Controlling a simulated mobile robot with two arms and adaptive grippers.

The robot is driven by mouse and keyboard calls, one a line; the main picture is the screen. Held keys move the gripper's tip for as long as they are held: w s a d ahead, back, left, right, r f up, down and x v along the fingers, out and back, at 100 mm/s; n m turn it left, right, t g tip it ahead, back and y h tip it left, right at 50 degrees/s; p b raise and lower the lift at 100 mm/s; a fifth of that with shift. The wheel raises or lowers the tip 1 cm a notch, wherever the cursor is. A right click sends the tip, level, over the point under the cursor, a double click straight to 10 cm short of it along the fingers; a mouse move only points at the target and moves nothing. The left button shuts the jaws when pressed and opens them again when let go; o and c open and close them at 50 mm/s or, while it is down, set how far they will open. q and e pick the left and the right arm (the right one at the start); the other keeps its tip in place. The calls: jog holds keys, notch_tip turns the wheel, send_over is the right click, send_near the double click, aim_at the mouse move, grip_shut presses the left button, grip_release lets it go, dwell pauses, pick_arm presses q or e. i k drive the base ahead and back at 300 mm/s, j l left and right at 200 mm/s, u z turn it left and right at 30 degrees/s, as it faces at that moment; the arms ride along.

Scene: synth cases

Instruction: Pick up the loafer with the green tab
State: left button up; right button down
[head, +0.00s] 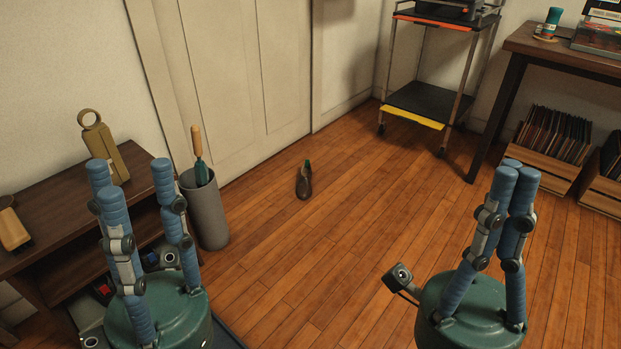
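A dark brown loafer (304,186) lies on the wooden floor near the double door, in the middle of the head view. A small green tab stands up at its far end. My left gripper (128,182) is at the lower left, its fingers spread apart with nothing between them. My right gripper (514,176) is at the lower right, its fingertips drawn together with no object visible in them. Both grippers are well apart from the loafer.
A grey bin (206,215) holding a wooden-handled tool stands left of the loafer, beside a dark wooden shelf (65,190). A wheeled cart (418,102) and a desk (560,50) with record crates (545,160) stand at the right. The floor (370,215) around the loafer is clear.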

aim_at(304, 190)
jog(key=i+l+u, duration=0.1)
jog(key=i+l, duration=0.6)
jog(key=l, duration=0.2)
jog(key=i+l+u, duration=0.15)
jog(key=i+l, duration=0.2)
jog(key=l, duration=0.15)
jog(key=i+u, duration=0.2)
jog(key=i, duration=0.95)
jog(key=i+j, duration=0.15)
jog(key=i, duration=0.6)
